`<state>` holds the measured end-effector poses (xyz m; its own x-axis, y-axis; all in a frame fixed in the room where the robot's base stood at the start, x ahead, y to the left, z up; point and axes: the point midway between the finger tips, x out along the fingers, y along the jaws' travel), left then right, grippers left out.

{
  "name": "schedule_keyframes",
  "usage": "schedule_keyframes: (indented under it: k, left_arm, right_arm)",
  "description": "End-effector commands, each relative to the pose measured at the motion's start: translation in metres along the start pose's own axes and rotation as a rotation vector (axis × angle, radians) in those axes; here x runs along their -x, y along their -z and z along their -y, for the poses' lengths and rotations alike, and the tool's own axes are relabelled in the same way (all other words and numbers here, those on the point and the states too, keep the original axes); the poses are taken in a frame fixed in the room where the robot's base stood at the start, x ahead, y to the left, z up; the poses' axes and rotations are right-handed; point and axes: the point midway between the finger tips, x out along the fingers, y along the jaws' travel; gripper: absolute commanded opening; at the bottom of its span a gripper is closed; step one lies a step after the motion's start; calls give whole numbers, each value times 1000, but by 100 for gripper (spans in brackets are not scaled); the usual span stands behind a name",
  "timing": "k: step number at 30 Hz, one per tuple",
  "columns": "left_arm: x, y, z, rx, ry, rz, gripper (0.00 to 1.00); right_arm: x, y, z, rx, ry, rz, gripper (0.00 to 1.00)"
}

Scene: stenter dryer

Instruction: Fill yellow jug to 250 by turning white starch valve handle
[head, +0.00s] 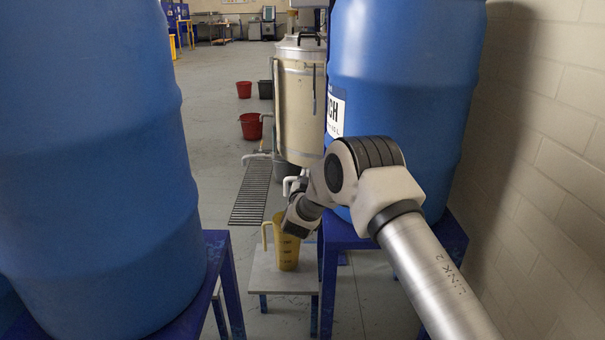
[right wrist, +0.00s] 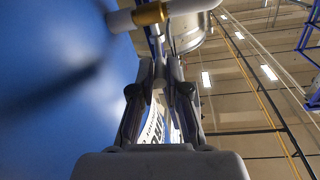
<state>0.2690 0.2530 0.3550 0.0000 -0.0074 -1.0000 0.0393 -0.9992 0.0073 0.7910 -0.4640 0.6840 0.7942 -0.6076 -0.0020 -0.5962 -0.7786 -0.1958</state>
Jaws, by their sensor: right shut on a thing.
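The yellow jug (head: 288,252) stands upright on a small low stand, its handle to the left and dark scale marks on its side. Its liquid level cannot be made out. My right gripper (right wrist: 160,75) is shut on the white valve handle (right wrist: 158,45), a slim lever below a white pipe with a brass collar (right wrist: 150,14). In the head view my right arm reaches in from the right, and its wrist (head: 300,215) is above and beside the jug, hiding the fingers and handle. The blue starch drum (head: 400,70) stands behind my arm. My left gripper is out of view.
The low stand (head: 262,279) sits between two blue frames. Another large blue drum (head: 90,140) fills the left. A cream tank (head: 300,105), red buckets (head: 250,126) and a floor grate (head: 250,195) are farther back. A pale block wall (head: 560,180) closes the right.

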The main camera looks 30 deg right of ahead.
Motion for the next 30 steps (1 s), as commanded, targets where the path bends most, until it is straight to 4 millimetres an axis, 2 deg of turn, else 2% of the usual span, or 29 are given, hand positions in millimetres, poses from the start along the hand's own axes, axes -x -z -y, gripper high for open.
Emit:
schedule_keyframes:
  k: [9,22,23,24,30]
  left_arm:
    - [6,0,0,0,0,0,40]
    - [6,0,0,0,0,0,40]
    - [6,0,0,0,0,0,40]
    - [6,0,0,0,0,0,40]
    - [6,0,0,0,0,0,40]
  right_arm:
    - [-1,2,-9,0,104,21,0]
    - [-1,2,-9,0,116,21,0]
    - [-1,2,-9,0,116,21,25]
    - [-1,2,-9,0,116,21,39]
    - [-1,2,-9,1,116,21,40]
